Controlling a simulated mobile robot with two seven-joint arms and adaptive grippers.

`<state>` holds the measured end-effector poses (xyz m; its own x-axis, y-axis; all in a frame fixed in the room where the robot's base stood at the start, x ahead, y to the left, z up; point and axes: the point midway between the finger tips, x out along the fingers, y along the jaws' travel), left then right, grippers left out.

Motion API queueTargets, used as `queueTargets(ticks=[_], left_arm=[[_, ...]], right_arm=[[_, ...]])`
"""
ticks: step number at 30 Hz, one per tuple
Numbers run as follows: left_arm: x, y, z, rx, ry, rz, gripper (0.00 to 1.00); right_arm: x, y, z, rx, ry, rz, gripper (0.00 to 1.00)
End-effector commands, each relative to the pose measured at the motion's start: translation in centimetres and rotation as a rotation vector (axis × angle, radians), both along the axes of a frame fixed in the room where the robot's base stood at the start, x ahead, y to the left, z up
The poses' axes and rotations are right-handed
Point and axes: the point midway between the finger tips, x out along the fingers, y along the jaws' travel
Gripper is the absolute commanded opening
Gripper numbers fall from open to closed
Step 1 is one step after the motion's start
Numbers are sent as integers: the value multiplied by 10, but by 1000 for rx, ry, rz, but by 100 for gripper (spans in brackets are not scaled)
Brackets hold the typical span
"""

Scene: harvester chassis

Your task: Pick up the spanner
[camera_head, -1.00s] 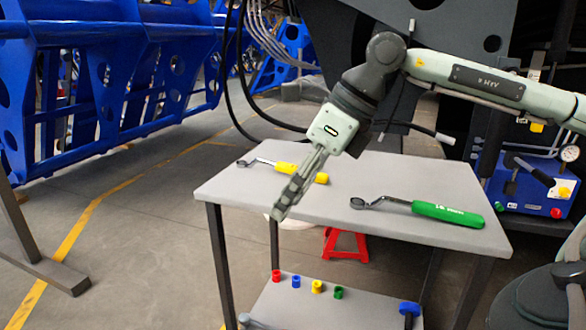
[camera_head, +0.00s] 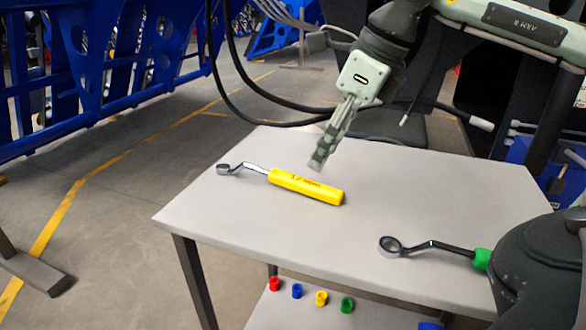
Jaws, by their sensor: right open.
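A spanner with a yellow handle (camera_head: 306,187) lies on the grey table top (camera_head: 400,190), its ring head towards the left edge. A second spanner with a green handle (camera_head: 482,259) lies nearer the front right; a dark rounded part in front hides most of its handle. My right gripper (camera_head: 317,163) comes down from the upper right, its fingers pointing down over the table just behind the yellow handle. A small gap shows between the fingertips and the handle, and nothing is held. My left gripper is not in view.
A lower shelf (camera_head: 275,318) holds small red, blue, yellow and green pieces. Black cables (camera_head: 270,119) hang behind the table. A blue frame (camera_head: 90,70) stands at the back left. The table top between the two spanners is clear.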

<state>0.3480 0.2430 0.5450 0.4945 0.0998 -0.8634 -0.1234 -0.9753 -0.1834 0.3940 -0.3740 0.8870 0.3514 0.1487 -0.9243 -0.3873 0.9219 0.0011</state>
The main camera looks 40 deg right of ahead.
Motion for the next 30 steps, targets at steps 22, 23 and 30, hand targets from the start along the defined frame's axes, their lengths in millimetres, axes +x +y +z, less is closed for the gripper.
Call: queueTargets(ticks=[22, 23, 30], left_arm=[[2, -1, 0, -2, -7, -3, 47], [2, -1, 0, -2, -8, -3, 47], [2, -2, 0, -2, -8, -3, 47]], right_arm=[[33, 12, -70, 2, 0, 2, 47], [33, 12, -70, 2, 0, 2, 47], [33, 12, -70, 1, -1, 1, 41]])
